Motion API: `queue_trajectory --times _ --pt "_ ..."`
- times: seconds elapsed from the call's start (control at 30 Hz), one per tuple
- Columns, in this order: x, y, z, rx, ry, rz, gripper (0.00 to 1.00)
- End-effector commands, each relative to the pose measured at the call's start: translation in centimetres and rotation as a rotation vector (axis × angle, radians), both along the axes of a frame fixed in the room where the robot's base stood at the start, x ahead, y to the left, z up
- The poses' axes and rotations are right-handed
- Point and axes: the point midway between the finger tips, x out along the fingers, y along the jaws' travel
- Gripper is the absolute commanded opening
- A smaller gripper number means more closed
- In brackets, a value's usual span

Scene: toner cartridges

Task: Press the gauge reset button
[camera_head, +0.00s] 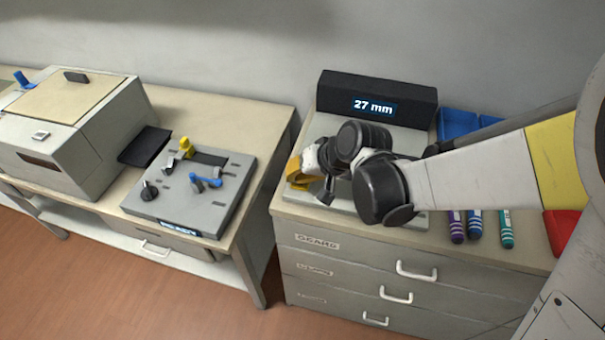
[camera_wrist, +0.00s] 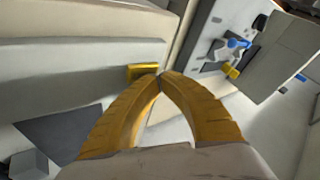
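The gauge is a dark box with a lit "27 mm" display (camera_head: 373,107) at the back of the right cabinet. A pale grey base plate (camera_head: 322,124) lies in front of it, partly covered by my arm. My gripper (camera_head: 297,172) is low over the plate's left side. In the wrist view its yellow fingers (camera_wrist: 163,77) meet at the tips with nothing between them. A small yellow block (camera_wrist: 143,71), perhaps the reset button, shows right beside the fingertips. I cannot tell whether they touch. In the head view it is not distinct from my yellow fingers.
Several capped marker-like tubes (camera_head: 475,223) lie on the cabinet's right, near a blue bin (camera_head: 457,124) and a red bin (camera_head: 562,230). On the left bench stand a grey panel with levers and a knob (camera_head: 190,190) and a printer-like box (camera_head: 75,130). A gap separates bench and cabinet.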

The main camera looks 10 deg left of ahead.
Motion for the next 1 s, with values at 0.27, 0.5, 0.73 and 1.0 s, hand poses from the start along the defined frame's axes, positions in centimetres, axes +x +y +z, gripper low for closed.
queue_trajectory --times 0.27,0.5,0.73,1.0 --pt "0.00 0.00 0.02 0.000 0.000 0.000 0.00" --pt "-0.01 0.00 -0.20 0.000 0.000 0.000 0.00" --pt "0.00 0.00 -0.49 0.000 0.000 0.000 0.00" --pt "-0.01 0.00 -0.78 0.000 0.000 0.000 0.00"
